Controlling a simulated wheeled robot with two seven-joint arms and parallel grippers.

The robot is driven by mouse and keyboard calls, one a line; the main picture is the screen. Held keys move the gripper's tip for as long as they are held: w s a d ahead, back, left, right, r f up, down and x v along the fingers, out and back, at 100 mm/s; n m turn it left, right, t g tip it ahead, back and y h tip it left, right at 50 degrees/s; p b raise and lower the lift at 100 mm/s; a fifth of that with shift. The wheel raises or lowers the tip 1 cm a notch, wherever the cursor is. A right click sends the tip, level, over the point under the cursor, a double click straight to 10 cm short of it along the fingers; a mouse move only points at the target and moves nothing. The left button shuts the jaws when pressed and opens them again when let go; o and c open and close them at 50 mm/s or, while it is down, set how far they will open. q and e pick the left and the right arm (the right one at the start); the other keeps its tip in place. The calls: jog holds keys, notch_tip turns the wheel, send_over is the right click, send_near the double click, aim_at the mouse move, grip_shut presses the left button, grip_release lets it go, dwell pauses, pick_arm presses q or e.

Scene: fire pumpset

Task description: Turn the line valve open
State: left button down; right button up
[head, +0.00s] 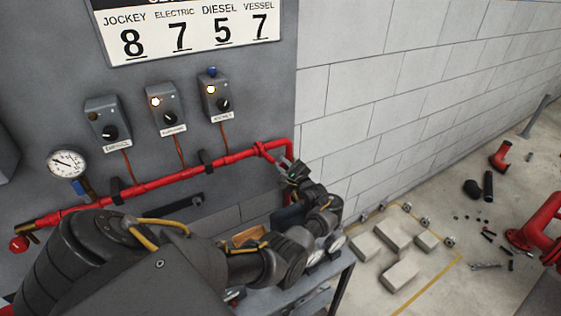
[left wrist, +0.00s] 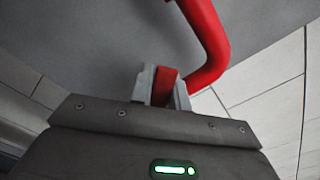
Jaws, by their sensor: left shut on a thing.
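A red pipe (head: 190,172) runs along the grey panel and bends down at its right end, where the line valve seems to be. My left gripper (head: 285,166) is at that right end, near the bend. In the left wrist view its two fingers (left wrist: 163,88) are shut around a short red piece (left wrist: 164,84), seemingly the line valve's handle. The bent red pipe (left wrist: 208,45) passes just beyond and to the right of the fingers. The valve body is mostly hidden, and I cannot tell how far the handle is turned. My right gripper is not in view.
Three switch boxes (head: 162,108) and a number board (head: 190,32) are on the panel above the pipe. A pressure gauge (head: 67,163) is at left. Grey blocks (head: 393,234), loose fittings and a red pipe piece (head: 501,155) lie on the floor at right.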

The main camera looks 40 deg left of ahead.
pick_arm(q)
jog(key=shift+w+r+m, duration=0.25)
jog(key=shift+r+m, duration=0.05)
jog(key=shift+m, duration=0.1)
jog(key=c, duration=1.3)
grip_release()
jog(key=shift+a, duration=0.1)
jog(key=shift+c, duration=0.2)
jog(key=shift+f, duration=0.15)
